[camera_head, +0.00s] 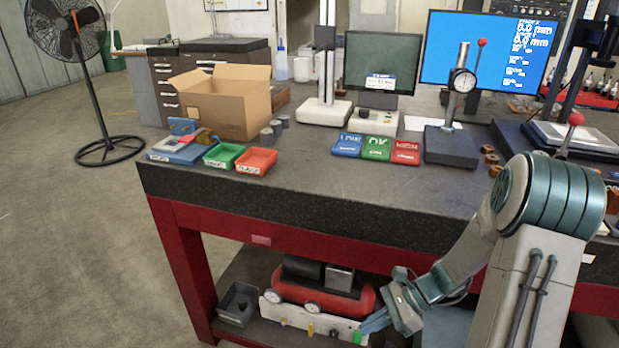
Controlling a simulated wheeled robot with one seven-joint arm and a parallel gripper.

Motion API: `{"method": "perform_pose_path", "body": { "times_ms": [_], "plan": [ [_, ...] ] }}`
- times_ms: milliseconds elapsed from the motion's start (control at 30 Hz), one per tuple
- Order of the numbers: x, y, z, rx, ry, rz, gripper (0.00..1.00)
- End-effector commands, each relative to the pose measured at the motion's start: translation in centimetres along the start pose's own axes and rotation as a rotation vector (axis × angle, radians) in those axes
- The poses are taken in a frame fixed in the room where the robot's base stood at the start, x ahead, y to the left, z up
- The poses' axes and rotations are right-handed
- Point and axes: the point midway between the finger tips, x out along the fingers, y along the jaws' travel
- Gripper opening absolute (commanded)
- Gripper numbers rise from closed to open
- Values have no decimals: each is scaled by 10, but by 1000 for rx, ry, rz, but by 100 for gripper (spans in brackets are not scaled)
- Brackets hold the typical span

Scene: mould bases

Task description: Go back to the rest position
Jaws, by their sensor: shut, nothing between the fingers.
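My gripper (374,322) is at the lower middle of the head view, below the level of the tabletop and in front of the table's lower shelf. Its bluish fingers point down and to the left, and they are shut with nothing held. My arm comes down to it from the lower right, in front of the table's front edge. The dark stone-topped table (300,192) with a red frame fills the middle of the view. My arm hides part of the table's right side.
A red compressor (322,296) and a grey bin (238,303) sit on the lower shelf near my gripper. On the table are a cardboard box (215,105), small coloured trays (257,161), a dial gauge stand (452,146) and monitors (380,63). The tabletop's front middle is clear.

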Motion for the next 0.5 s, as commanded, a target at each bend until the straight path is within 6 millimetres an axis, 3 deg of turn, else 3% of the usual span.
{"method": "perform_pose_path", "body": {
  "times_ms": [33, 100, 500],
  "plan": [
    [-12, 6, 20, -76, 56, 20, 0],
    [-23, 15, 38, -177, 126, 51, 0],
    [-87, 68, 128, -743, 506, 222, 0]
  ]
}}
